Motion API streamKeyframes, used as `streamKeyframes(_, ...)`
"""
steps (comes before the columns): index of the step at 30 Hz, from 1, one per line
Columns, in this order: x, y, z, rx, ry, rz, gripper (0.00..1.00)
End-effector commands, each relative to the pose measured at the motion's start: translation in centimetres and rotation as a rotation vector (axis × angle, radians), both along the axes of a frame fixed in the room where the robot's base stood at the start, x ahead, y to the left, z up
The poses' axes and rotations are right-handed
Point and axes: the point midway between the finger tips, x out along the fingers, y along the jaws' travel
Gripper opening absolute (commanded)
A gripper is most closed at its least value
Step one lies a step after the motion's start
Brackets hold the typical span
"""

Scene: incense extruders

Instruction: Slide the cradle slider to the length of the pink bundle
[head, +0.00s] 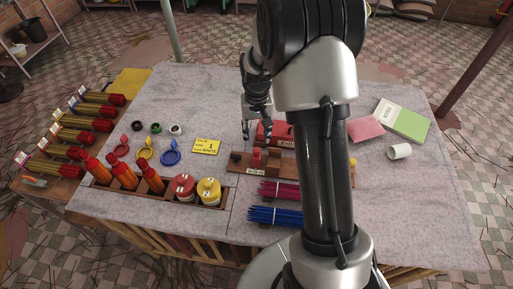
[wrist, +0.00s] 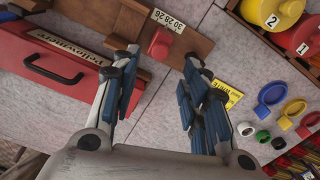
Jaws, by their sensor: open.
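The wooden cradle (head: 239,161) lies mid-table, with a red knob on its slider (head: 257,155). In the wrist view, the cradle board (wrist: 198,46) carries a number strip reading 30 28 26, and the slider's red knob (wrist: 159,46) sits beside it. My gripper (head: 258,133) is open and empty above the cradle area; in the wrist view its fingertips (wrist: 160,62) are on either side of the knob, apart from it. The pink bundle (head: 279,192) lies in front of the cradle. My arm hides the cradle's right part in the head view.
A red box (head: 277,131) with a black handle stands just behind the cradle. A blue bundle (head: 274,215) lies nearest the front edge. A wooden rack (head: 218,204) holds bottles and jars at left. A yellow card (head: 206,146) lies left of the cradle, with clear table between.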

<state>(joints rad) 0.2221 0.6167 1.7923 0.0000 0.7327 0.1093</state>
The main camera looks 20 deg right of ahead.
Motion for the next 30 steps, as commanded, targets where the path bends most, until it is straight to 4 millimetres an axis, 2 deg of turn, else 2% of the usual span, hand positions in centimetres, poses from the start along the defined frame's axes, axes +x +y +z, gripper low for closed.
streamKeyframes(1, -0.1, 0.0, -1.5, 0.001, 0.004, 0.0, 0.41)
streamKeyframes(6, -0.1, 0.0, -4.5, 0.001, 0.003, 0.0, 0.41)
streamKeyframes(12, 0.0, 0.0, -6.6, 0.0, 0.001, 0.0, 0.41)
streamKeyframes(23, 0.0, 0.0, -7.0, 0.0, 0.0, 0.0, 0.41)
streamKeyframes(30, 0.0, 0.0, -7.0, 0.0, 0.0, 0.0, 0.26)
